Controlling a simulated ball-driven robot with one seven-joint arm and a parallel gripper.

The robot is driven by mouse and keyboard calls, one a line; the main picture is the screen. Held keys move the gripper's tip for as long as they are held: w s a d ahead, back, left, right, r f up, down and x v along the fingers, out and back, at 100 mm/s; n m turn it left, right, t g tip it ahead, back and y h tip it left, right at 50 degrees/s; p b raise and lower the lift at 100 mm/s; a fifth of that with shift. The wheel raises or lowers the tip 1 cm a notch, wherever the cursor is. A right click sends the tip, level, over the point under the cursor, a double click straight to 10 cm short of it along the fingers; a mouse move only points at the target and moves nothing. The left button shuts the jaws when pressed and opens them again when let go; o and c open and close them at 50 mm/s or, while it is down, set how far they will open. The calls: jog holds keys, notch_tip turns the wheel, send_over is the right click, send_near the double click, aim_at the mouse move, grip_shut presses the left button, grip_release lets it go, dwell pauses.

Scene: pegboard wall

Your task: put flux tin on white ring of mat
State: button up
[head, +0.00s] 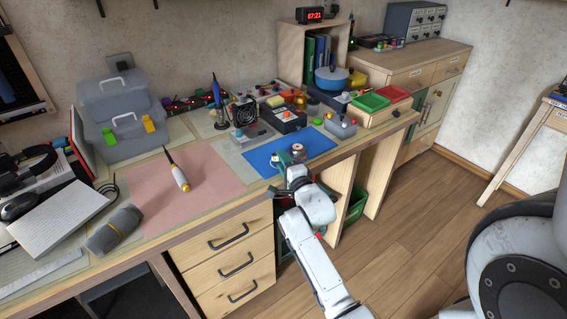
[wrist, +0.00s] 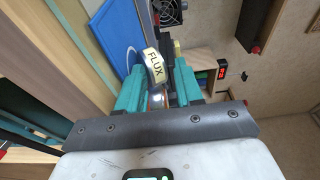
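The flux tin (wrist: 153,64) is a small pale tin with a dark FLUX label, seen between my gripper's teal fingertips (wrist: 158,80) in the wrist view. The fingers close on both sides of it, and its lower part is partly hidden. In the head view the tin (head: 297,149) shows a reddish-grey top at my gripper (head: 287,160), over the front part of the blue mat (head: 264,158). In the wrist view, part of the white ring (wrist: 129,52) shows on the mat (wrist: 110,35), beside the tin. I cannot tell the tin's height above the mat.
A grey container (head: 341,126) stands just right of the mat. A black fan (head: 243,111) and a dark device (head: 284,118) stand behind it. Left of the mat lies a pink mat (head: 185,200) with a screwdriver (head: 178,172). The bench's front edge runs just below my gripper.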

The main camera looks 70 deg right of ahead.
jog(key=shift+f, duration=0.4)
jog(key=shift+r+p, duration=0.4)
jog(key=shift+p, duration=0.2)
jog(key=p+v, duration=0.2)
jog(key=v, duration=1)
jog(key=w+a+f+n+g+y, duration=0.1)
jog(key=a+f+n+g+y, duration=0.1)
jog(key=a+f+n+y, duration=0.4)
jog(key=w+a+f+n+g+y, duration=0.1)
jog(key=a+f+n+g+y, duration=0.15)
jog(key=a+n, duration=0.7)
jog(key=s+a+n+g+y, duration=0.3)
jog(key=s+a+n+g, duration=0.4)
jog(key=s+a+n, duration=0.3)
jog(key=shift+s+a+f+n+g, duration=0.35)
jog(key=shift+s+a, duration=0.2)
jog(key=shift+d+y, duration=0.1)
jog(key=shift+y, duration=0.15)
